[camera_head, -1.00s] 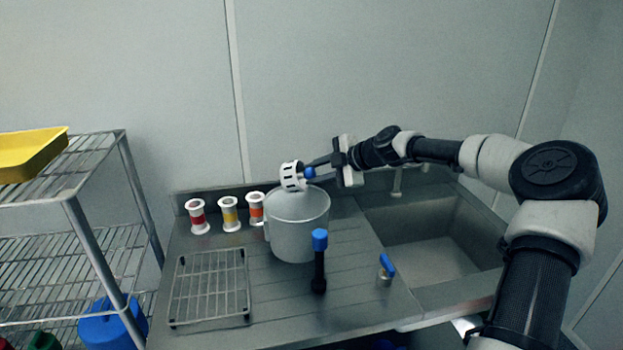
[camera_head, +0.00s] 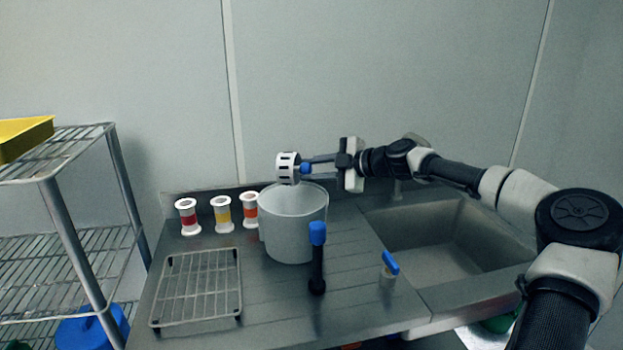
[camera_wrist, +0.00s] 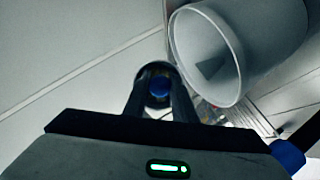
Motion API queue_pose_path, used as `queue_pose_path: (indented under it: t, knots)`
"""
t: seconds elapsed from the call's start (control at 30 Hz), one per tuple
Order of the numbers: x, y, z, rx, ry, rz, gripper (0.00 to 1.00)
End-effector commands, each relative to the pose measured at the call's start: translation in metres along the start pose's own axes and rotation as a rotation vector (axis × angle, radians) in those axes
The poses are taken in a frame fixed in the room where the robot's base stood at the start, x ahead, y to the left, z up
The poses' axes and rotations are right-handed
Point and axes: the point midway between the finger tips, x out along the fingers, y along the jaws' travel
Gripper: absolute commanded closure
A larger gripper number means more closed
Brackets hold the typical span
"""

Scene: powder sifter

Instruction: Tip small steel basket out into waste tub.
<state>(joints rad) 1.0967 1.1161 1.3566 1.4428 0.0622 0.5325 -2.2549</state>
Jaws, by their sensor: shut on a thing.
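The small steel basket (camera_head: 287,169), pale with dark slots and a blue handle (camera_head: 305,168), is held just above the back part of the waste tub's rim. The waste tub (camera_head: 292,230) is a large grey round vessel on the drainboard. My gripper (camera_head: 308,164) is shut on the basket's blue handle from the right. In the wrist view the blue handle end (camera_wrist: 159,87) sits between my fingers, and the basket is mostly hidden behind them. The tub (camera_wrist: 190,25) opens to their right, with a dark triangular patch inside. I cannot tell which way the basket's mouth faces.
Several spools (camera_head: 222,215) stand behind a wire rack (camera_head: 198,285) left of the tub. A black post with a blue top (camera_head: 317,260) stands in front of the tub. The sink (camera_head: 440,240) lies to the right. A wire shelf (camera_head: 75,165) stands far left.

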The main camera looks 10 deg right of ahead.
Motion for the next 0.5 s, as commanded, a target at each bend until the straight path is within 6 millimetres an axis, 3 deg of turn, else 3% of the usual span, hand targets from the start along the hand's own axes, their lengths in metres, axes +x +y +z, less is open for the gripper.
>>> queue_pose_path:
  t: [0.5]
  knots:
    - [0.0018,-0.0096,0.0079,0.04,0.078,0.096,1.0]
